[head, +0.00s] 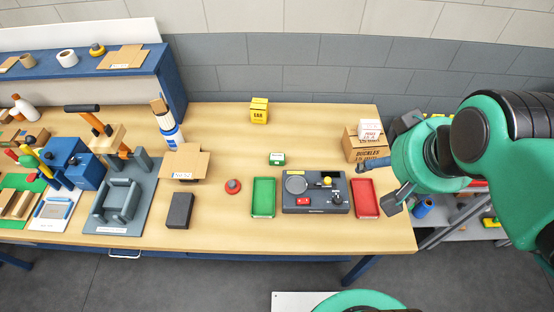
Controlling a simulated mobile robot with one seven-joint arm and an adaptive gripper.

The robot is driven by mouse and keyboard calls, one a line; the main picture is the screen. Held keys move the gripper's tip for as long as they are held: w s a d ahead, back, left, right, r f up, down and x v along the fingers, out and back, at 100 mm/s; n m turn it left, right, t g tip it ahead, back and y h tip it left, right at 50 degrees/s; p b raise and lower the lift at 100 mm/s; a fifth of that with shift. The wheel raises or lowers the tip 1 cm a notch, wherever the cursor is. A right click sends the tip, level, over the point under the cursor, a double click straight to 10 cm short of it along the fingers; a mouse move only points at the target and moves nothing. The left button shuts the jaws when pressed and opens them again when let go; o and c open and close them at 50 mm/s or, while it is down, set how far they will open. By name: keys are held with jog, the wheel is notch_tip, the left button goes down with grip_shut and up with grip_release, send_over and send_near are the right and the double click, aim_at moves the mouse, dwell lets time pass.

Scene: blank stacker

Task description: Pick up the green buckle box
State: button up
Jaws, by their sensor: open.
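A small green box with a white label (277,158) sits on the wooden table, a little right of the middle, behind the green tray and the grey device. Its label is too small to read. My gripper (377,187) is at the right, above the table's right end, with its dark fingers spread and nothing between them. It is well to the right of the green box and apart from it. A brown carton marked "BUCKLES" (352,145) stands behind the gripper, partly hidden by it, with a white box (370,128) on top.
A green tray (263,212), a grey device (316,207) and a red tray (365,213) lie in front of the green box. A yellow box (259,111) stands behind. Bare wood surrounds the green box.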

jog(key=shift+w, duration=0.1)
jog(key=w+a+f+g, duration=0.1)
jog(key=w+a+g, duration=0.15)
jog(key=w, duration=0.55)
jog(key=w+a+f+g+p, duration=0.1)
jog(key=w+a, duration=0.3)
jog(key=w, duration=0.4)
jog(key=w+a+f+g, duration=0.1)
jog(key=w+a+g, duration=0.15)
jog(key=w, duration=0.55)
jog(key=w+a+f+g, duration=0.1)
jog(key=w+a+f, duration=0.3)
jog(key=f, duration=0.3)
jog(key=w+a+f+g+p, duration=0.1)
jog(key=w+a+f, duration=0.3)
jog(key=f, duration=0.4)
jog(key=w+a+f+g, duration=0.2)
jog(key=w+a+f, duration=0.3)
jog(key=f, duration=0.2)
jog(key=shift+w+f, duration=0.15)
jog(key=shift+w, duration=0.2)
jog(key=shift+s+f, duration=0.1)
jog(key=shift+f, duration=0.05)
